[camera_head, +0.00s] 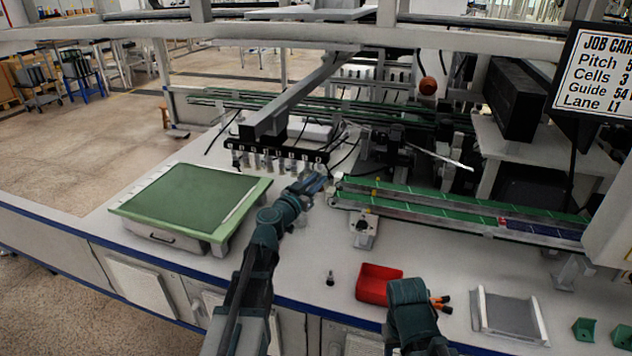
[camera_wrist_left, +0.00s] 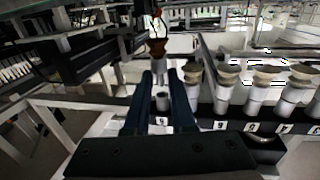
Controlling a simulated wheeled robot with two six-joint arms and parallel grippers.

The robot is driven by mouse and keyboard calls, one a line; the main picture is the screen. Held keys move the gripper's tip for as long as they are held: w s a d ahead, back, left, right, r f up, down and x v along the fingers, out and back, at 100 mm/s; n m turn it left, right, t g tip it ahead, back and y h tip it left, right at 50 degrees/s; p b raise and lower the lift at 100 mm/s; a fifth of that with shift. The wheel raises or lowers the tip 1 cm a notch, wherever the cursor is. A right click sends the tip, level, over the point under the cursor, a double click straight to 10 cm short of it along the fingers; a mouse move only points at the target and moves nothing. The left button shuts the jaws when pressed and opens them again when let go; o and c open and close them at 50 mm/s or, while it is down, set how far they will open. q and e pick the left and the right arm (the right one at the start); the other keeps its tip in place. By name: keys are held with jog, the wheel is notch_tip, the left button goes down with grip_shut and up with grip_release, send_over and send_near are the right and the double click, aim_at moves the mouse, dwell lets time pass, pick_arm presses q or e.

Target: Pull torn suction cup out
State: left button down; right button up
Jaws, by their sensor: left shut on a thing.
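My left gripper (camera_head: 318,184) is at the right end of a black bar (camera_head: 276,152) carrying a row of suction cups (camera_head: 265,160). In the left wrist view the fingers (camera_wrist_left: 161,78) are shut on a darker orange-brown suction cup (camera_wrist_left: 157,47) with a grey stem. A short grey fitting (camera_wrist_left: 162,102) shows below it between the fingers, by a number label; I cannot tell whether they touch. Paler cups (camera_wrist_left: 267,76) stand in a row to the right. No tear can be made out.
A small dark-topped part (camera_head: 330,279) stands on the white table near an open red bin (camera_head: 381,284). A green-topped box (camera_head: 190,201) is at left. Green-edged rails (camera_head: 430,203) run at right. A grey tray (camera_head: 508,312) and green holders (camera_head: 584,329) are at front right.

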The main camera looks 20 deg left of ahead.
jog(key=shift+f, duration=0.15)
notch_tip(320, 180, down, 3)
jog(key=b, duration=0.3)
jog(key=shift+f, duration=0.1)
dwell(0.4)
